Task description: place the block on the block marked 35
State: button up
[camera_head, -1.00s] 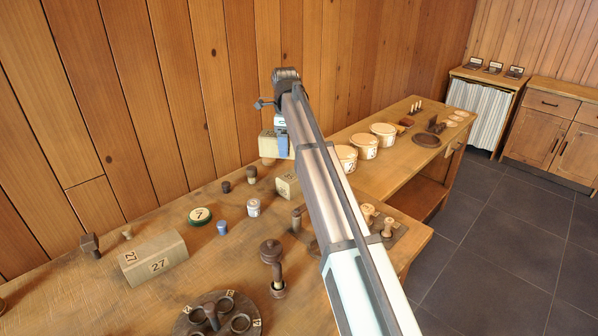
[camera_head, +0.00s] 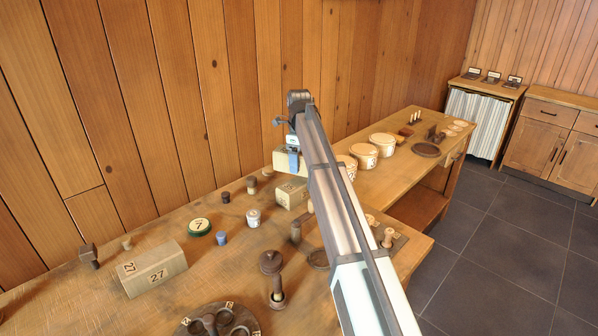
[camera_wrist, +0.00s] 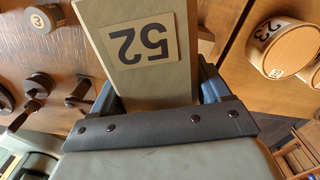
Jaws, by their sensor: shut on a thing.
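My gripper (camera_head: 293,158) is shut on a pale wooden block (camera_head: 281,160), held above the table near the wall side. A gap shows between the two blocks. A long block marked 27 (camera_head: 158,278) lies at the left.
White round tubs (camera_head: 364,155) stand right of my arm. A green disc marked 7 (camera_head: 199,227), a blue spool (camera_head: 221,237), a white pot (camera_head: 253,218) and a dark spindle (camera_head: 272,270) stand in front. A dark ringed tray (camera_head: 240,325) is at the front edge.

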jog(key=shift+f, duration=2.05)
jog(key=shift+f, duration=0.15)
jog(key=o, duration=1.3)
jog(key=shift+c, duration=0.2)
notch_tip(320, 180, up, 12)
jog(key=shift+r, duration=0.15)
